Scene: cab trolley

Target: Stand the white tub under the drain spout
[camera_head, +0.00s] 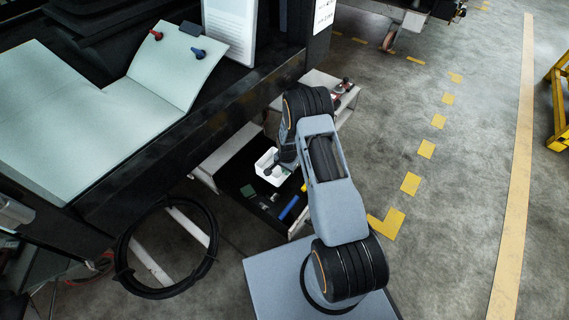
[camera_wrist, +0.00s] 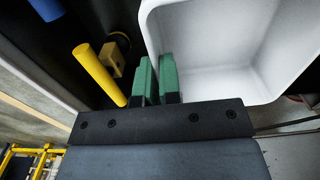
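The white tub (camera_head: 265,160) is an open box above the dark trolley shelf in the head view. In the wrist view the tub (camera_wrist: 225,45) fills the upper right, and its inside looks empty. My gripper (camera_wrist: 158,72) has two green fingers close together at the tub's near left wall, one outside and one inside, with the wall between them. In the head view my gripper (camera_head: 280,169) reaches the tub's right side, partly hidden by my arm. I cannot tell whether the tub touches the shelf. I cannot make out the drain spout.
The trolley shelf (camera_head: 233,176) holds a blue item (camera_head: 289,207) and small parts. A yellow cylinder (camera_wrist: 98,74) lies left of the tub in the wrist view. A black hose coil (camera_head: 127,277) lies left of the trolley. Open floor (camera_head: 465,170) is at right.

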